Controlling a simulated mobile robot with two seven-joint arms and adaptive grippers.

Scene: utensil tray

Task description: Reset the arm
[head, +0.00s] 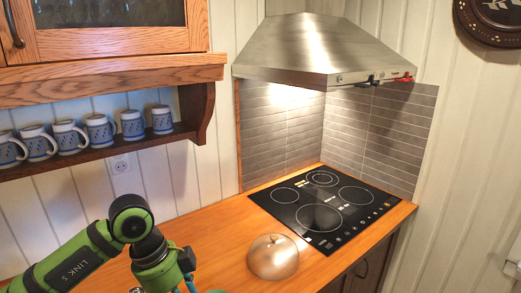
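My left arm, green and black, comes in from the lower left. The end of my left gripper (189,283) shows only in part at the bottom edge, over the front of the wooden counter (214,240). Its fingers are mostly cut off by the frame, so I cannot tell whether it is open or shut. Nothing is visibly held. My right arm and gripper are not in view.
A round shiny lid (272,257) lies on the counter to the right of my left arm, apart from it. A black cooktop (325,205) sits behind it under a steel hood (320,48). Several blue-and-white mugs (101,131) stand on a shelf (95,154).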

